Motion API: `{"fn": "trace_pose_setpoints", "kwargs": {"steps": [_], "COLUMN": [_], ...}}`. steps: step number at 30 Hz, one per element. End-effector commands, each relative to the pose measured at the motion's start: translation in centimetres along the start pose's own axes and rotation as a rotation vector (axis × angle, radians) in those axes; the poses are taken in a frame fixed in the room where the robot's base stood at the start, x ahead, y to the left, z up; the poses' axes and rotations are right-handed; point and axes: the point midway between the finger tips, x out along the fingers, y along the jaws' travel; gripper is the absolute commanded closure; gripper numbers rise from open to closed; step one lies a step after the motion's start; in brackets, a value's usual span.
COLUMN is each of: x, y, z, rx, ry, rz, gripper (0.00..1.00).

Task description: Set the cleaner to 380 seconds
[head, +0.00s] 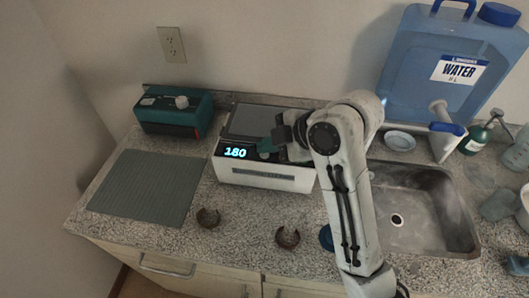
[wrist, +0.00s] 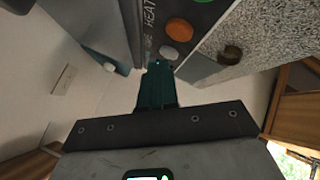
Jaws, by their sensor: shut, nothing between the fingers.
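The cleaner (head: 266,176) is a white box with a dark top on the counter in the head view. Its lit display (head: 235,152) reads 180. My gripper (head: 267,147) is at its front panel, just right of the display, and hides part of the panel. In the wrist view, my teal fingers (wrist: 158,70) are shut and empty, close to the panel. That panel carries the word HEAT, an orange button (wrist: 179,30), a pale grey button (wrist: 168,52) and part of a green one (wrist: 203,1). I cannot tell whether the fingertips touch the panel.
A teal device with a knob (head: 174,113) stands at the back left, behind a grey ribbed mat (head: 145,187). Two small brown cut rings (head: 208,218) (head: 287,237) lie in front. A sink (head: 425,210) and a blue water jug (head: 425,65) are at right.

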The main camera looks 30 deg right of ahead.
Motion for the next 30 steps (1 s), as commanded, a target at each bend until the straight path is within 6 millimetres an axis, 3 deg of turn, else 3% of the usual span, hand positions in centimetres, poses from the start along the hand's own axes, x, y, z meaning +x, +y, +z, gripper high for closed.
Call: {"fn": "trace_pose_setpoints", "kwargs": {"steps": [21,30], "x": [0.36,-0.49], "y": [-0.28,0.34], "z": [0.27,-0.36], "rx": [0.001,0.0], "ry": [0.0,0.0], "rz": [-0.001,-0.001], "gripper": [1.0,1.0]}}
